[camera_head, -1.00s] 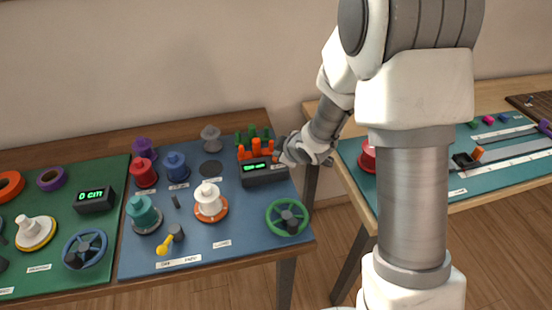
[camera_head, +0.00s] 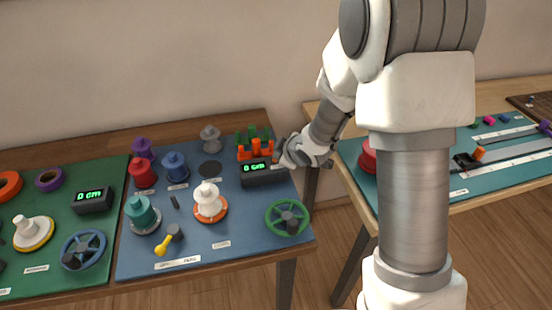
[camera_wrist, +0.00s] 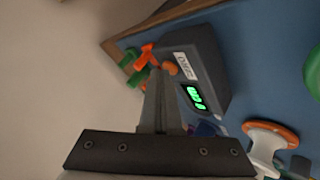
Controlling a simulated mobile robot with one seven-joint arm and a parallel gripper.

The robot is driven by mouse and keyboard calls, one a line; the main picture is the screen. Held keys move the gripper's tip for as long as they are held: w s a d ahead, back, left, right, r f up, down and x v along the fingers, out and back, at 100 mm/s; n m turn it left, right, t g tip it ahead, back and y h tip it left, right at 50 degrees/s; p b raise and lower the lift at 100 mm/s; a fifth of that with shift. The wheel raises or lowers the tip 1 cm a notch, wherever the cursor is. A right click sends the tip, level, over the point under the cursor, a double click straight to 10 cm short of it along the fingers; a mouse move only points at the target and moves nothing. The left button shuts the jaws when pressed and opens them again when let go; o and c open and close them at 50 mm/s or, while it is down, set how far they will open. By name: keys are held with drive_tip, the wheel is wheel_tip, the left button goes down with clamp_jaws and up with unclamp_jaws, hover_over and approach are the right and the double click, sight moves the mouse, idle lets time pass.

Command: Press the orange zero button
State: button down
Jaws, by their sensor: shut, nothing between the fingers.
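The orange zero button (camera_wrist: 169,68) shows in the wrist view at the end of a dark display box (camera_wrist: 205,65), beside a white label. My gripper (camera_wrist: 158,80) is shut and empty, with its tips right at the button; I cannot tell whether they touch it. In the head view my gripper (camera_head: 282,153) is at the right end of the same display box (camera_head: 263,178), and the button is hard to make out there. The box's green readout (camera_head: 255,167) shows "0 cm".
The box stands on a blue mat (camera_head: 240,225) with orange and green pegs (camera_head: 256,147) behind it. A green handwheel (camera_head: 287,217) and several coloured spools stand nearby. A second display (camera_head: 93,201) is on the green mat to the left. Another table (camera_head: 485,190) stands to the right.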

drive_tip(key=shift+r, duration=0.1)
drive_tip(key=shift+r+p, duration=0.6)
drive_tip(key=shift+r, duration=0.05)
drive_tip(key=shift+r, duration=0.15)
wheel_tip(320, 180, up, 5)
drive_tip(key=p, duration=0.4)
idle(0.6)
